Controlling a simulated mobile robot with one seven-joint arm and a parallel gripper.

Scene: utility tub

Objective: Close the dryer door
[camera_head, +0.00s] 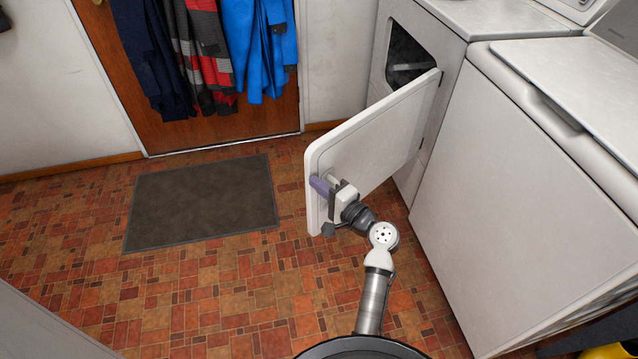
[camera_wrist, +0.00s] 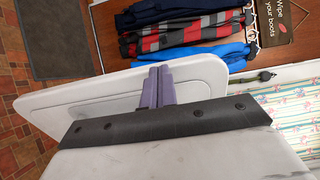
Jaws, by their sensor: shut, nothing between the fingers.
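The dryer door (camera_head: 370,150) is white and stands wide open, swung out from the dryer (camera_head: 437,60) on hinges at its right side. The dark drum opening (camera_head: 405,58) shows behind it. My gripper (camera_head: 321,186) is at the door's free edge, on the side facing me. Its purple fingers are together with nothing between them. In the wrist view, the fingers (camera_wrist: 158,84) reach to the edge of the white door (camera_wrist: 110,92). They look very close to it or touching; I cannot tell which.
A white washer (camera_head: 530,180) stands right of the dryer, close to my arm. A dark mat (camera_head: 203,203) lies on the tiled floor at left. Jackets (camera_head: 200,50) hang on a wooden door (camera_head: 165,128) at the back. A sign (camera_wrist: 290,22) shows in the wrist view.

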